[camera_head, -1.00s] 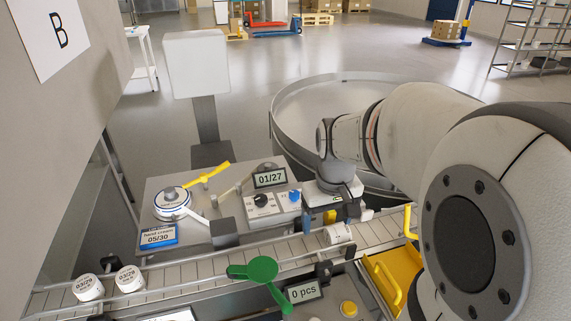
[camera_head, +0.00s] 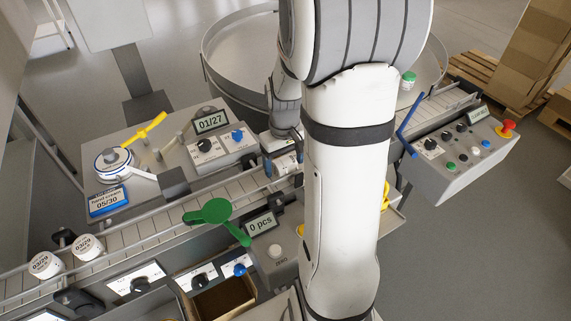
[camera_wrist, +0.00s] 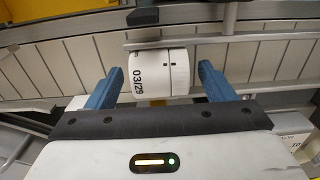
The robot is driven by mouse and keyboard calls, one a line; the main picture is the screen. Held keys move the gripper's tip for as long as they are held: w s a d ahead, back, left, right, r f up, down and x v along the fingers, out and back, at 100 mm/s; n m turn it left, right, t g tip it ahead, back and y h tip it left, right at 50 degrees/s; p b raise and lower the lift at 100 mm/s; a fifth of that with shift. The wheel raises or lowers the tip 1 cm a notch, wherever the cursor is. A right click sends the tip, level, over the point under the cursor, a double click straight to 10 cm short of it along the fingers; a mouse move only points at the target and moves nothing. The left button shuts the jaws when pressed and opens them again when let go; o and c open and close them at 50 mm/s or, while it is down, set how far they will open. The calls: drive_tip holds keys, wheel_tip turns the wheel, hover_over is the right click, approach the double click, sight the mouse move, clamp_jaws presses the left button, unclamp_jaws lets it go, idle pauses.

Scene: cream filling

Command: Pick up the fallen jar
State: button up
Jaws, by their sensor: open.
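The fallen jar (camera_wrist: 158,73) is white, marked 03/29, and lies on its side on the conveyor against the rail in the wrist view. My gripper (camera_wrist: 157,82) is open, with one blue finger on each side of the jar and a visible gap to each. In the head view my gripper (camera_head: 281,152) is low over the conveyor, and the jar (camera_head: 287,165) shows only in part between the fingers and my arm.
Two upright jars (camera_head: 65,255) stand on the conveyor (camera_head: 140,228) at the left. A green paddle (camera_head: 214,211) juts over the conveyor close to my gripper. A control box (camera_head: 460,150) is at the right, and a large round table (camera_head: 232,62) is behind.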

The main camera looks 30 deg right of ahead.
drive_tip(key=shift+c, duration=0.4)
drive_tip(key=c, duration=1)
drive_tip(key=shift+r, duration=0.1)
